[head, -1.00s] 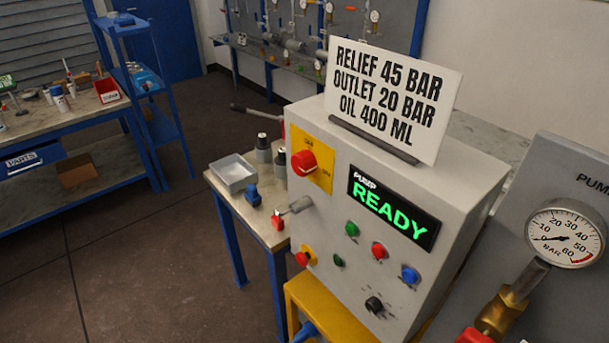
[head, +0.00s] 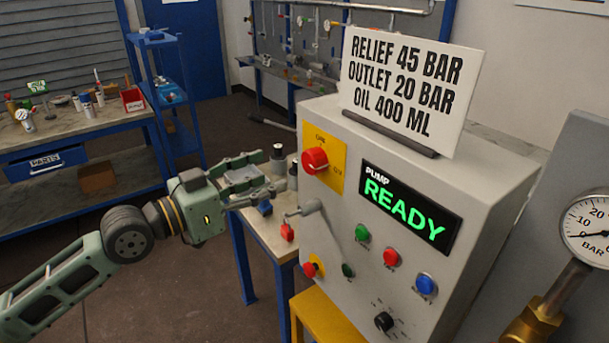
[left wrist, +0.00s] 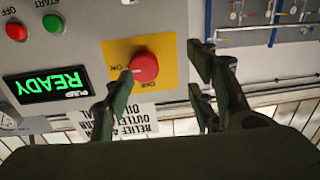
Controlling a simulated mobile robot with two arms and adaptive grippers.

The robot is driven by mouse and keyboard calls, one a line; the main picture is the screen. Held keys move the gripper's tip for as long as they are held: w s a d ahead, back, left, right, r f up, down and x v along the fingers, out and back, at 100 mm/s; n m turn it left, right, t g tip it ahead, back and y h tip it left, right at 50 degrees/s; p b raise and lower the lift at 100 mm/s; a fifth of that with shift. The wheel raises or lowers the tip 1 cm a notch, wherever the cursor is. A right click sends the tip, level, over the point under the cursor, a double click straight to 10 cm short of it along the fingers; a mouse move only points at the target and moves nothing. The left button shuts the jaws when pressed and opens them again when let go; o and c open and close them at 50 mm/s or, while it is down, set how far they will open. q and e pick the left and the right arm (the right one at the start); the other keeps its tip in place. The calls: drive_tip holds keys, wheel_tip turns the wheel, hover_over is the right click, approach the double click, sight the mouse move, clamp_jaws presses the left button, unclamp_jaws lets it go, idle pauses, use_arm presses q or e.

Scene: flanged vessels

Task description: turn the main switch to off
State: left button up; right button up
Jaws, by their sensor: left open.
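The main switch (head: 315,160) is a red rotary knob on a yellow plate (head: 333,178) at the upper left of the grey control panel's front. In the left wrist view, which is upside down, the red knob (left wrist: 144,68) shows ahead of the fingers, with its white mark towards the ON label. My left gripper (head: 268,176) is to the left of the knob in the head view, apart from it. Its fingers are open and empty, and in the left wrist view (left wrist: 160,95) they spread either side below the knob. My right gripper is not in view.
The panel carries a lit READY display (head: 408,205), several buttons and a crank handle (head: 300,215) sticking out below the switch. A sign (head: 412,90) stands on top. A small side table (head: 262,232) with a tray is behind my left gripper. A gauge (head: 592,230) is at right.

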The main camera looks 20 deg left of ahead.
sight(309, 164)
use_arm(q)
drive_tip(key=shift+m+g+h, duration=0.3)
drive_tip(key=shift+m+h, duration=0.1)
drive_tip(key=shift+h, duration=0.1)
drive_tip(key=w+d+p, duration=0.1)
drive_tip(key=d, duration=0.1)
drive_tip(key=w+d+r+p, duration=0.1)
drive_tip(key=d, duration=0.1)
drive_tip(key=w+d+r+p, duration=0.1)
drive_tip(key=d, duration=0.1)
drive_tip(key=shift+w+d+p, duration=0.1)
drive_tip(key=shift+w+p, duration=0.1)
drive_tip(key=shift+p, duration=0.2)
drive_tip(key=shift+w+d+f, duration=0.1)
drive_tip(key=shift+w+d, duration=0.3)
drive_tip(key=shift+w, duration=0.1)
drive_tip(key=shift+c, duration=0.3)
drive_tip(key=c, duration=1)
drive_tip(key=shift+c, duration=0.2)
